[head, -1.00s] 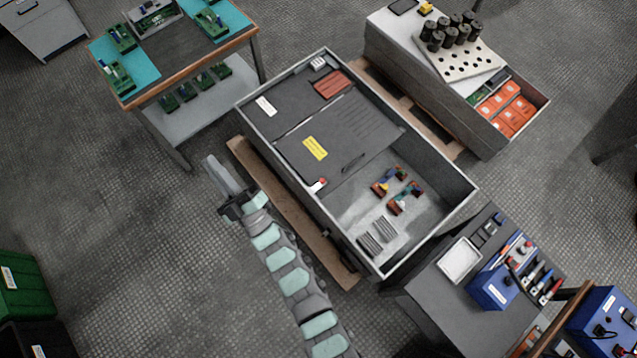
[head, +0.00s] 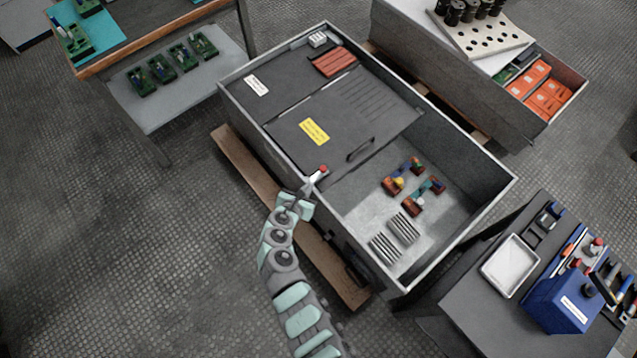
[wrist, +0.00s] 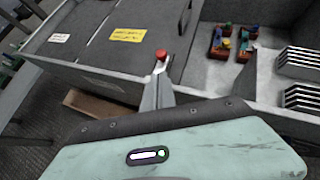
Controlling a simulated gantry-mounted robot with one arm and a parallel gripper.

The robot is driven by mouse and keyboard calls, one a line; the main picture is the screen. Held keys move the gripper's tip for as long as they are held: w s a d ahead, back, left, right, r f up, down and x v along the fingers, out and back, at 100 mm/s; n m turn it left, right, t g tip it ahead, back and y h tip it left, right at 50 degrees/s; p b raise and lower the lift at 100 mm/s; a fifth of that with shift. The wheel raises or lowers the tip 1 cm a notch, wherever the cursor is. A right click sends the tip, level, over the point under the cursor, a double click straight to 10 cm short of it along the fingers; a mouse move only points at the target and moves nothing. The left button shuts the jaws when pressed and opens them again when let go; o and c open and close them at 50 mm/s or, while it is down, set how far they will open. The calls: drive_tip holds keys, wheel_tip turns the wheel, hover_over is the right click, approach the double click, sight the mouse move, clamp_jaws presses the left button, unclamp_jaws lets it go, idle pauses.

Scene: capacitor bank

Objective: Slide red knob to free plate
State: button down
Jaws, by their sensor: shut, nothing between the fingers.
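The red knob (head: 323,169) sits on a small pale latch at the front-left corner of the dark cover plate (head: 290,135), close to the cabinet's front wall. In the wrist view the red knob (wrist: 160,54) stands just beyond my fingertips. My gripper (head: 312,181) is shut and empty, with its tips at or very near the latch; I cannot tell whether they touch it. The wrist view also shows my gripper (wrist: 158,84) pointing at the knob. The plate carries a yellow label (head: 314,131) and a dark handle (head: 361,149), and lies flat over part of the cabinet.
The open cabinet bay (head: 450,215) holds coloured terminal blocks (head: 415,187) and grey finned parts (head: 394,238). The cabinet's front wall (head: 300,180) runs beside my arm. A cart with a white tray (head: 508,266) stands at right, a bench at upper left.

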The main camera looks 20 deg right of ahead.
sight(322, 172)
drive_tip(key=shift+s+d, duration=0.15)
drive_tip(key=shift+d, duration=0.05)
drive_tip(key=b+x, duration=0.5)
drive_tip(key=x, duration=0.4)
drive_tip(key=shift+f, duration=0.35)
drive_tip(key=shift+w+d+b, duration=0.3)
drive_tip(key=shift+w+b, duration=0.05)
drive_tip(key=shift+b, duration=0.1)
